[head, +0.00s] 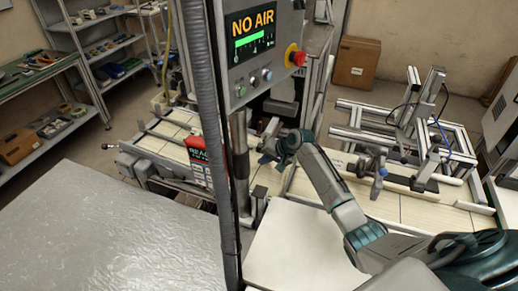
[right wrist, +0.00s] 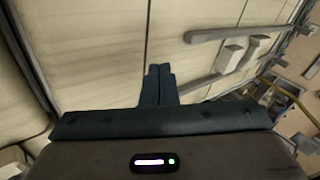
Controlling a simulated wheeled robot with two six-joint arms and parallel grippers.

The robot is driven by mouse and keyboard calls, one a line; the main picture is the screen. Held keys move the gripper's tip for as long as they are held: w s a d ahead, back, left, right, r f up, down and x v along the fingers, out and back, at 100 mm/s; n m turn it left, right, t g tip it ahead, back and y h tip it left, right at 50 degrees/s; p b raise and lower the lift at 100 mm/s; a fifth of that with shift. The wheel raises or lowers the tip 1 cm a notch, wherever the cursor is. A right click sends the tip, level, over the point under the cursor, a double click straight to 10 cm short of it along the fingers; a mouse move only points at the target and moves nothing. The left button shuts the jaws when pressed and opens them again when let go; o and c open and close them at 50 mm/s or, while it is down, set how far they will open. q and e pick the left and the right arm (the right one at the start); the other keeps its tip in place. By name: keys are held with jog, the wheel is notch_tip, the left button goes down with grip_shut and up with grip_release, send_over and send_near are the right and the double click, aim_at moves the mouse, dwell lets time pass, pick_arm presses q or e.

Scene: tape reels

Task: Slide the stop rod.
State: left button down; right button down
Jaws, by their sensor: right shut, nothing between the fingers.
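My right gripper (head: 264,157) reaches in from the lower right over the pale slatted conveyor bed (head: 410,208). In the right wrist view its fingers (right wrist: 158,84) are together and empty above the slats. A grey bar (right wrist: 240,32) with a rounded end lies over the slats ahead and right of the fingers, apart from them. Small light blocks (right wrist: 231,54) sit beside it, and a second bar (right wrist: 200,84) runs nearer the fingers. I cannot tell which bar is the stop rod. My left gripper is out of view.
A control box (head: 240,85) showing "NO AIR" hangs above the bed, with a red button (head: 295,55). A grey upright post and cable (head: 213,120) block part of the view. A red sign (head: 197,150) stands left. An aluminium frame (head: 445,140) stands on the right.

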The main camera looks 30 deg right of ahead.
jog(key=a+r+n+h, duration=0.1)
jog(key=n, duration=0.1)
jog(key=r+n+h+p, duration=0.1)
jog(key=n, duration=0.2)
jog(key=a+n+h, duration=0.1)
jog(key=n, duration=0.2)
jog(key=shift+s+a+r+p, duration=0.3)
jog(key=shift+s+r+p, duration=0.05)
jog(key=shift+s+r, duration=0.05)
notch_tip(320, 180, up, 3)
jog(key=n+h+p, duration=0.1)
jog(key=n+h, duration=0.1)
jog(key=n, duration=0.4)
send_near(253, 161)
jog(key=f, duration=0.1)
jog(key=w+f, duration=0.1)
jog(key=shift+w+a+f+t+h, duration=0.15)
jog(key=shift+w+f+t+h, duration=0.15)
jog(key=shift+f+h, duration=0.1)
jog(key=b+x, duration=0.3)
jog(key=b, duration=0.1)
jog(key=shift+f, duration=0.1)
jog(key=shift+w+d+b, duration=0.6)
jog(key=shift+d+b, duration=0.2)
jog(key=shift+b, duration=0.15)
jog(key=shift+w+d+r+b, duration=0.2)
jog(key=shift+w+d+b, duration=0.25)
jog(key=shift+d, duration=0.05)
jog(key=shift+w+d+r, duration=0.15)
jog(key=shift+r, duration=0.05)
